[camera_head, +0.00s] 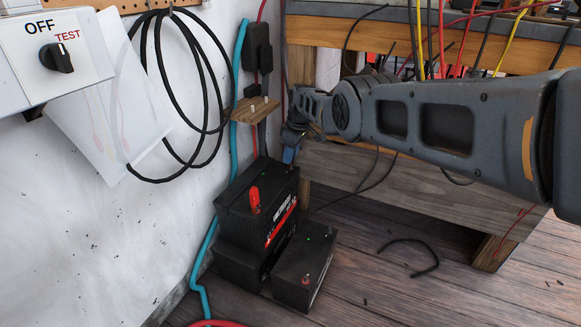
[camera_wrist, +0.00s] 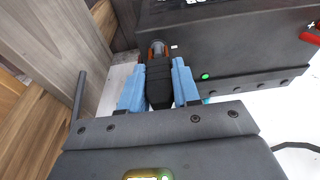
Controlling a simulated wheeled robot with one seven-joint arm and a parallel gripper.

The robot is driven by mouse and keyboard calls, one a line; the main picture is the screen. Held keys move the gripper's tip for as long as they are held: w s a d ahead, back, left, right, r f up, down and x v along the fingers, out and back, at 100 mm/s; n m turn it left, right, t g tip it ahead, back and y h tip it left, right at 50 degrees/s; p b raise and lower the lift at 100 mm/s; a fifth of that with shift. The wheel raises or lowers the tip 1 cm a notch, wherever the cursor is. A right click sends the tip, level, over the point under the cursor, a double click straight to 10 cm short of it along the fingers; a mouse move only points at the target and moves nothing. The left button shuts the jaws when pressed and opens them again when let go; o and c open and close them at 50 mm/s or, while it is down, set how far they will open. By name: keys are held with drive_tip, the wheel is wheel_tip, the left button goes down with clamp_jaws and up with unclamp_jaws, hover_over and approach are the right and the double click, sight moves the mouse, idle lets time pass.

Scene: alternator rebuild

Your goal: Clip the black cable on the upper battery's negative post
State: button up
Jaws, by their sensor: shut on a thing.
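The upper battery (camera_head: 258,205) is black with a red label and sits on another battery. My gripper (camera_head: 290,152) is above the far end of the upper battery's top. In the wrist view its blue fingers (camera_wrist: 159,92) are shut on a black clip (camera_wrist: 159,80) with coppery jaws. The clip's jaws are close to the battery's edge (camera_wrist: 225,50).
A lower black battery (camera_head: 303,268) stands on the plank floor in front. A black cable coil (camera_head: 160,95) hangs on the white wall, beside a teal hose (camera_head: 236,95). A small wooden shelf (camera_head: 255,108) is close to my gripper. A workbench (camera_head: 380,185) stands behind.

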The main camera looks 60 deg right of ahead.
drive_tip(key=o, duration=0.8)
wheel_tip(320, 180, up, 9)
drive_tip(key=p, duration=0.8)
drive_tip(key=shift+f, duration=0.3)
